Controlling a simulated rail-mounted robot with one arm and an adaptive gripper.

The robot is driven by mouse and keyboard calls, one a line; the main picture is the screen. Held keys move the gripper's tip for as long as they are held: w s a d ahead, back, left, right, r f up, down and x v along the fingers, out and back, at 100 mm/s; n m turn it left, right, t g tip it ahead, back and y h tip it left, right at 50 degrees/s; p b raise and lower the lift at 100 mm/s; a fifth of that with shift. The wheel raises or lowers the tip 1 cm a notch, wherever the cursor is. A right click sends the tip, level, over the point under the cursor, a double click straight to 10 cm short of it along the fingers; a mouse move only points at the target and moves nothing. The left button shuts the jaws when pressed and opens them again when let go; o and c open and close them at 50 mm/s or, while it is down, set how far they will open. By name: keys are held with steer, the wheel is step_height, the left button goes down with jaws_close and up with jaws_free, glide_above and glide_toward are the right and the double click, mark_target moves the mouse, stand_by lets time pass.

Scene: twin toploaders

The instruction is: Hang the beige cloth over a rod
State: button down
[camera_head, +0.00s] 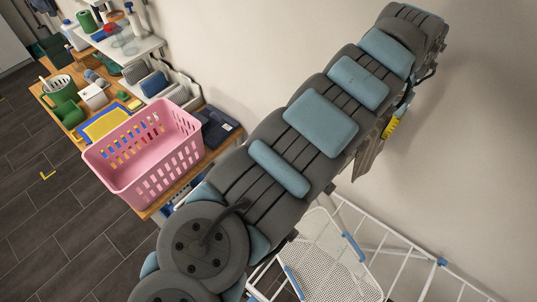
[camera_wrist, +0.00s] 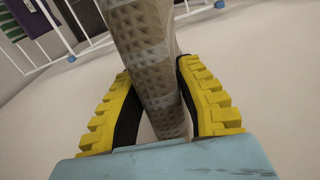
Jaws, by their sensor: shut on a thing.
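My gripper (camera_wrist: 158,105) shows in the wrist view with its yellow ridged fingers shut on a beige cloth (camera_wrist: 148,45). The cloth has a waffle texture and runs up from between the fingers to the top edge of the picture. A white rack (camera_wrist: 95,45) with rods and a blue joint stands behind it at the upper left, apart from the fingers in the picture. In the head view the white drying rack (camera_head: 405,245) stands at the lower right, partly hidden by my arm. My gripper's yellow part (camera_head: 391,127) peeks out beside my arm; the cloth there is mostly hidden.
A pink basket (camera_head: 150,150) stands on the wooden bench (camera_head: 205,160) at left. A green watering can (camera_head: 65,105), a blue-and-yellow box (camera_head: 105,122) and other items crowd the bench. A pale wall (camera_head: 245,50) lies behind.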

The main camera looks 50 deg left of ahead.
steer(key=s+a+f, duration=0.2)
steer(key=a+f, duration=0.2)
steer(key=a, duration=0.4)
steer(key=s+a+f, duration=0.1)
steer(key=a+f, duration=0.3)
steer(key=a, duration=0.3)
steer(key=s+a+f, duration=2)
steer(key=s+a, duration=0.1)
steer(key=s, duration=0.3)
step_height(320, 180, down, 22)
steer(key=b, duration=1.9)
steer(key=shift+s+a+n, duration=0.25)
steer(key=shift+n, duration=0.15)
steer(key=c, duration=0.8)
jaws_free()
steer(key=shift+r, duration=0.15)
